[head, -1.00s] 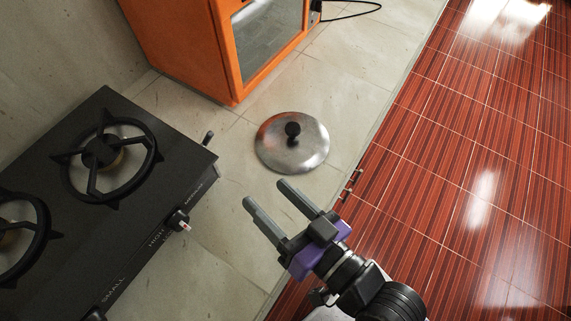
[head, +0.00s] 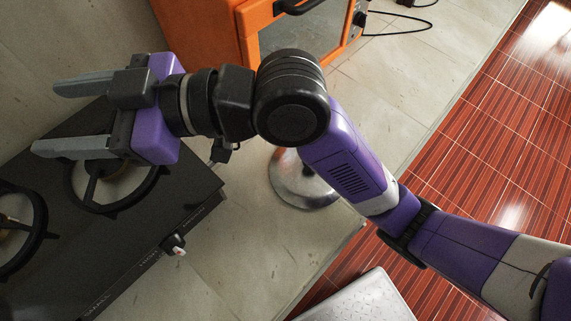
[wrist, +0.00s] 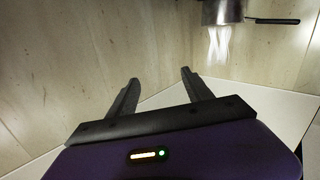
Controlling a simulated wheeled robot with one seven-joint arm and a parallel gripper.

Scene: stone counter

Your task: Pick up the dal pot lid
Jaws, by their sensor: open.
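The pot lid (head: 296,188) is a round metal disc lying on the stone counter. My gripper (head: 45,118) is open and empty, with two grey fingers pointing left above the stove, well to the left of the lid. In the wrist view my gripper (wrist: 158,90) shows both fingers apart with nothing between them, facing a stone wall. The lid is not in the wrist view.
A black stove (head: 150,225) with round burners lies below my gripper. An orange oven (head: 215,30) stands behind my arm. A metal pot with a dark handle (wrist: 222,12) shows at the top of the wrist view. Bare counter (head: 235,265) lies in front of the lid.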

